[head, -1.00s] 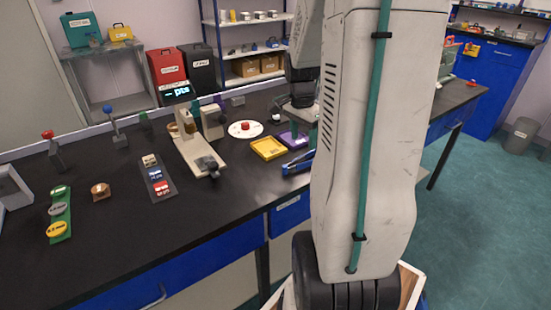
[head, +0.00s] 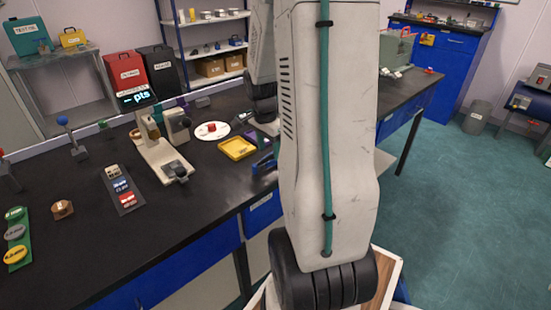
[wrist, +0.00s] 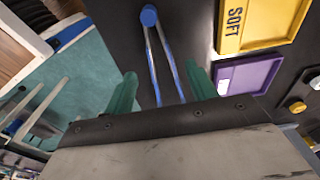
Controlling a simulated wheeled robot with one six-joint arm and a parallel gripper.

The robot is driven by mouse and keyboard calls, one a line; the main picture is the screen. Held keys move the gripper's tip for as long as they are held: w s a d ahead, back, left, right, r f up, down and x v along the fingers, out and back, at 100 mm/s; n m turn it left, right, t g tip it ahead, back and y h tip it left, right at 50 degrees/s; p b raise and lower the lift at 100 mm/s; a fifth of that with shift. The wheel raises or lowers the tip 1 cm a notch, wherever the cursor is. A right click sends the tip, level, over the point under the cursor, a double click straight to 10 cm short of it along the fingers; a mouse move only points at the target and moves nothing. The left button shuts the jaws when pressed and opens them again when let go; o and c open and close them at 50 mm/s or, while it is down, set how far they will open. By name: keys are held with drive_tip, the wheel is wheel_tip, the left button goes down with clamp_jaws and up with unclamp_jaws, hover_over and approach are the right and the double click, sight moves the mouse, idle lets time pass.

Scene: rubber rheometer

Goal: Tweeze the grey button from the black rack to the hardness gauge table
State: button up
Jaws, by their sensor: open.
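Blue tweezers (wrist: 155,60) lie on the black bench between the open green fingers of my gripper (wrist: 163,85) in the wrist view; I cannot tell the height gap. A blue tool at the bench edge (head: 264,164) in the head view seems to be the same tweezers, partly behind my arm. My gripper is hidden there. A green rack (head: 17,238) at far left holds green, grey and yellow buttons, the grey button (head: 15,231) in the middle. The beige gauge (head: 160,158) stands mid-bench; its table is too small to make out.
A yellow tray (head: 237,149) marked SOFT and a purple tray (wrist: 247,76) lie beside the tweezers. A white disc with a red piece (head: 211,129) is behind. A brown block (head: 62,209) sits left of the black rack. The front of the bench (head: 80,260) is clear.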

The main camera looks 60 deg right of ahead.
sight(270, 156)
drive_tip(key=shift+s+d+f, duration=0.1)
drive_tip(key=shift+d+f, duration=0.05)
drive_tip(key=shift+f, duration=0.85)
drive_tip(key=shift+d+f, duration=0.1)
drive_tip(key=shift+f, duration=0.9)
drive_tip(key=c, duration=0.7)
wheel_tip(270, 156, up, 12)
drive_tip(key=shift+r, duration=0.1)
